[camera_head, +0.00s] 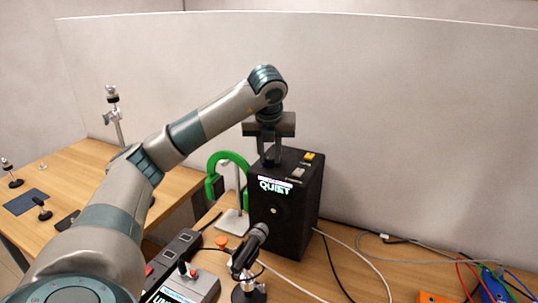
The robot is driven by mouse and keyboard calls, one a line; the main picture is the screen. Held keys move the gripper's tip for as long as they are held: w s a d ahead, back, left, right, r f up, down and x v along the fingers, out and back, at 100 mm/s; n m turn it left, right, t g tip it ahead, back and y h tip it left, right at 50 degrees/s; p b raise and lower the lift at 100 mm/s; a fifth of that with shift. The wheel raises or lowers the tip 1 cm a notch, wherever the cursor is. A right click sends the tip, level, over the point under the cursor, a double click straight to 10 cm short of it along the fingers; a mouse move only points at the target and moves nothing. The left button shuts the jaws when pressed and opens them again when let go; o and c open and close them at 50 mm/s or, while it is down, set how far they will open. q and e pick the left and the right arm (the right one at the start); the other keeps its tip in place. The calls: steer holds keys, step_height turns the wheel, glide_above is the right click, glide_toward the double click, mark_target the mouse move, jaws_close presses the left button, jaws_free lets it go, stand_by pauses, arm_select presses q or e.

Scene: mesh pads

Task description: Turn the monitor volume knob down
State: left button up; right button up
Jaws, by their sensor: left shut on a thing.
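The monitor (288,217) is a black box standing upright on the wooden table, right of centre in the head view. A small lit display (275,187) on its front reads "QUIET". My left gripper (272,158) points straight down onto the left part of the monitor's top face, its fingers shut on the volume knob. The knob itself is hidden by the fingers, so its angle cannot be seen. A yellow button (309,156) and a pale grey button (298,172) sit on the top, right of the gripper. My right gripper is not in view.
A black microphone (250,248) stands in front of the monitor. Green headphones (231,162) hang on a stand at its left. A grey box with a small joystick (188,284) and a dark power strip (176,254) lie in front. Cables cross the table at right.

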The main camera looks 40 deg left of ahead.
arm_select(q)
steer(key=shift+w+r+n, duration=0.1)
steer(key=shift+r+n, duration=0.05)
steer(key=shift+n, duration=0.35)
steer(key=shift+n+g+y+p, duration=0.3)
steer(key=shift+n+y+p, duration=0.15)
steer(key=shift+n, duration=0.65)
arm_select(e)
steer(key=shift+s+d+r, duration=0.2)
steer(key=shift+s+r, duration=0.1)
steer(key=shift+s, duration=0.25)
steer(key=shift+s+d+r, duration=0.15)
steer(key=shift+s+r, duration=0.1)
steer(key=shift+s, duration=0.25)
arm_select(q)
steer(key=o, duration=1)
steer(key=shift+o, duration=0.2)
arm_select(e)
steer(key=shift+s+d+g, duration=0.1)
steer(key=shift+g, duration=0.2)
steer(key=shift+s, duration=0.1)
